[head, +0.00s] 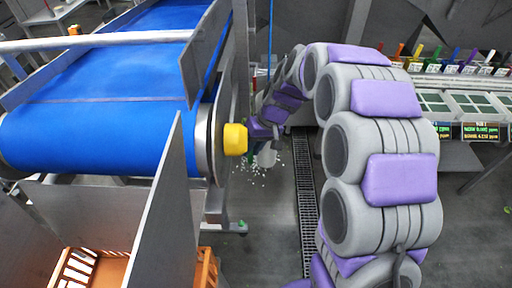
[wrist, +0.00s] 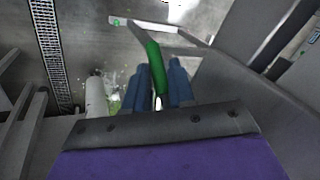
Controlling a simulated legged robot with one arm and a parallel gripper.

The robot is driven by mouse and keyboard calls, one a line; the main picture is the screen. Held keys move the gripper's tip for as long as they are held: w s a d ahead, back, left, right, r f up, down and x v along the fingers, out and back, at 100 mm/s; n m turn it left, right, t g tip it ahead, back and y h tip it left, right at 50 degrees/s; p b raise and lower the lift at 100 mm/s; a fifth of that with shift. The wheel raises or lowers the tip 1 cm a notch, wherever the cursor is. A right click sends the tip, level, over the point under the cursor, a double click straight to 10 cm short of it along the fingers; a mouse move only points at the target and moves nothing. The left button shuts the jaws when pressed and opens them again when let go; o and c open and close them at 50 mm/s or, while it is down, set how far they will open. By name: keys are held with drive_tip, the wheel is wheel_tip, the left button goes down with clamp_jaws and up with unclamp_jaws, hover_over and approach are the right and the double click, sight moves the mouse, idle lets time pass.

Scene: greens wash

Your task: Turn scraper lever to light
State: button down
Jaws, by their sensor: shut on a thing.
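A green bar (wrist: 154,60), which looks like the scraper lever's grip, runs between my fingers in the wrist view. My gripper (wrist: 160,80) has its two dark blue fingers on either side of it and is shut on it. In the head view my gripper (head: 268,130) is beside the right end of the blue conveyor belt (head: 110,85), just right of a yellow roller end cap (head: 235,139). The lever cannot be made out there, being hidden or too small. No light or heavy marking is readable, so its setting cannot be told.
A white cylinder (wrist: 97,98) with green scraps beside it stands below my gripper. White bits are scattered on the floor. A floor drain (head: 305,190) runs along the aisle. An orange crate (head: 95,268) is lower left; a bench with colored handles (head: 465,100) is right.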

drive_tip(key=t, duration=0.1)
drive_tip(key=w+t+b, duration=0.1)
drive_tip(key=shift+a+f+t, duration=0.25)
drive_tip(key=shift+f+t, duration=0.05)
drive_tip(key=shift+f, duration=0.05)
drive_tip(key=shift+w+n+t+b, duration=0.3)
drive_tip(key=shift+t+b, duration=0.1)
drive_tip(key=shift+t, duration=0.1)
drive_tip(key=c, duration=1.4)
unclamp_jaws()
drive_tip(key=shift+a, duration=0.25)
